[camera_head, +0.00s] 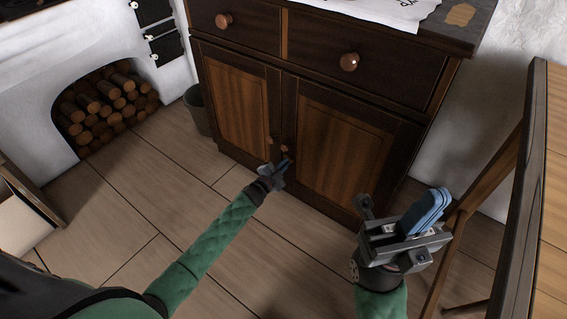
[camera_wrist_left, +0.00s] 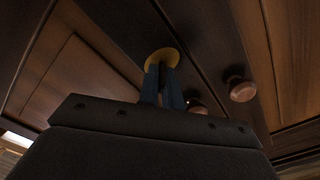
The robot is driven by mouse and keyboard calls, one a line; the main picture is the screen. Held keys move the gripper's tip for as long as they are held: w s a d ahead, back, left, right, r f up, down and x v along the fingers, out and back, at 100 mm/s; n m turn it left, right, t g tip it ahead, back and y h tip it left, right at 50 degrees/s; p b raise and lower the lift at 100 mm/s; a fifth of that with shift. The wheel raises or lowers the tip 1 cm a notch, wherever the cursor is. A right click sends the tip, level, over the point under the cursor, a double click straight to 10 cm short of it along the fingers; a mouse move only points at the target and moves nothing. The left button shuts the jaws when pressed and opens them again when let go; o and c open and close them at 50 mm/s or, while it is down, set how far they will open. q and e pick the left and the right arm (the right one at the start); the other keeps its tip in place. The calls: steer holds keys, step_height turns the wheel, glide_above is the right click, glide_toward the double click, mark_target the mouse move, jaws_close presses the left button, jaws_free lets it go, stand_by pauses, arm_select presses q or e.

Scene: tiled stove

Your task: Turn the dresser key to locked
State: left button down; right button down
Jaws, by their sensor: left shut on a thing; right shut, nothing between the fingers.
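The dark wooden dresser (camera_head: 335,155) stands in front of me with both lower doors closed. My left gripper (camera_head: 285,162) is at the inner edge of the right door, just below the small door knobs. In the left wrist view its blue fingers (camera_wrist_left: 164,88) are together, with their tips at a round brass plate (camera_wrist_left: 163,56) on the dark door frame. The fingers are shut on the key there, which they hide, so I cannot tell its angle. My right gripper (camera_head: 428,210) is shut and empty, in front of the dresser's right side.
Door knobs (camera_wrist_left: 240,89) sit close beside the left fingers. A wooden table (camera_head: 540,190) stands close on the right, near my right gripper. A dark bin (camera_head: 197,112) and a firewood niche (camera_head: 105,105) are at the left. The floor before the dresser is clear.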

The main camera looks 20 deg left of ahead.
arm_select(q)
steer(key=m, duration=0.3)
steer(key=shift+d+f+m, duration=0.1)
steer(key=shift+d+m, duration=0.05)
steer(key=shift+m, duration=0.25)
steer(key=shift+f+m+b, duration=0.15)
steer(key=shift+m+b, duration=0.2)
steer(key=shift+m, duration=1.55)
steer(key=c, duration=1.6)
jaws_free()
